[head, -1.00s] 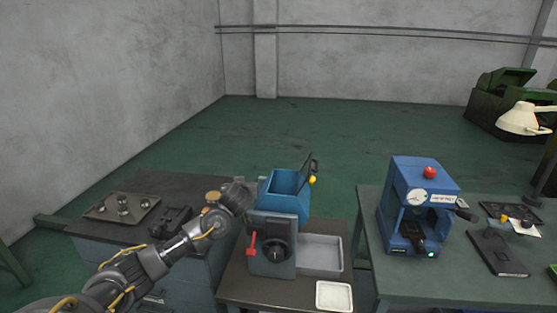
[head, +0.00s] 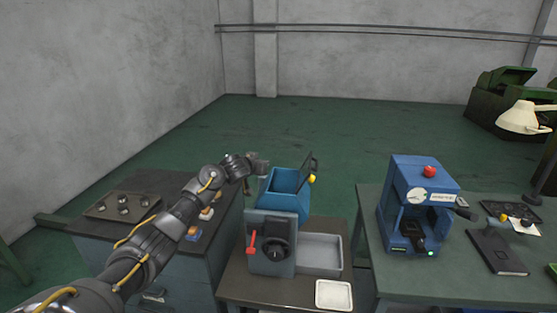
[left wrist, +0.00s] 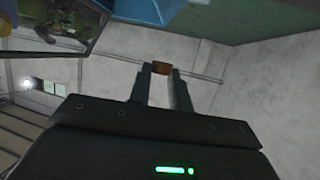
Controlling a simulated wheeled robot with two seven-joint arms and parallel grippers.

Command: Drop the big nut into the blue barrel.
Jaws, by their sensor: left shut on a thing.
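In the left wrist view my left gripper (left wrist: 160,71) is shut on a small orange-brown piece, which I take for the big nut (left wrist: 161,68). I cannot make out the nut in the head view. A blue surface, probably the barrel (left wrist: 145,8), shows at the top of the left wrist view. My right gripper is not in view.
A plate with several grey round parts (head: 122,205) lies on the left bench. Small blocks with orange pieces (head: 206,213) sit beside my arm. A grey tray (head: 320,255) and a white tray (head: 334,295) are at the machine's right. A blue press (head: 420,200) stands farther right.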

